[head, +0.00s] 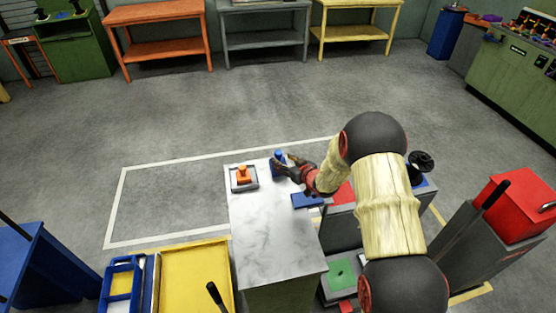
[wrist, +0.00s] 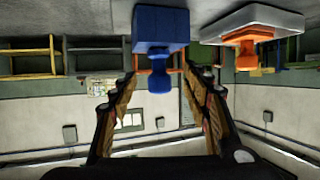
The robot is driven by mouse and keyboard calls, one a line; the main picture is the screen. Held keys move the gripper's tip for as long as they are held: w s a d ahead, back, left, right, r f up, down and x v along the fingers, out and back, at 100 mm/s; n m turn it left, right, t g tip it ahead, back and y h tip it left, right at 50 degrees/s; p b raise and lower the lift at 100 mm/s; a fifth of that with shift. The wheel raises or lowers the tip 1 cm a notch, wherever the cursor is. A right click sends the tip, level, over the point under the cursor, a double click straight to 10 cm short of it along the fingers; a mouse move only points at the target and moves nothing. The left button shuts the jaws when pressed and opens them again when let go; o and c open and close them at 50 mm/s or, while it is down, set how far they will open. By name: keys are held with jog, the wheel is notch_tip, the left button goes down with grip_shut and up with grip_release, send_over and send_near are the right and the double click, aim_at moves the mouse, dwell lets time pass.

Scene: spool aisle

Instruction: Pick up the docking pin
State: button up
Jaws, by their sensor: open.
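A blue knobbed pin (head: 279,155) stands upright on a blue block at the far end of the white marbled counter (head: 265,215). An orange knobbed piece (head: 243,174) stands to its left on a pale grey-edged plate. The pictures do not label which one is the docking pin. My gripper (head: 282,164) is open beside the blue pin. In the upside-down wrist view, the blue pin (wrist: 159,80) shows between the two spread fingers, below its block (wrist: 160,28). Contact cannot be made out. The orange piece (wrist: 247,55) is outside the fingers, to the right.
A flat blue piece (head: 308,200) lies on the counter's right edge, under my arm. A yellow tray (head: 196,277) and blue bins (head: 121,280) stand at the lower left. A red box (head: 515,207) is at the right. The counter's near half is clear.

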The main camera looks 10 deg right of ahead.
aim_at(279, 157)
jog(key=b+x, duration=0.1)
jog(key=x, duration=0.3)
jog(key=shift+w, duration=0.35)
jog(key=shift+c, duration=0.8)
grip_shut()
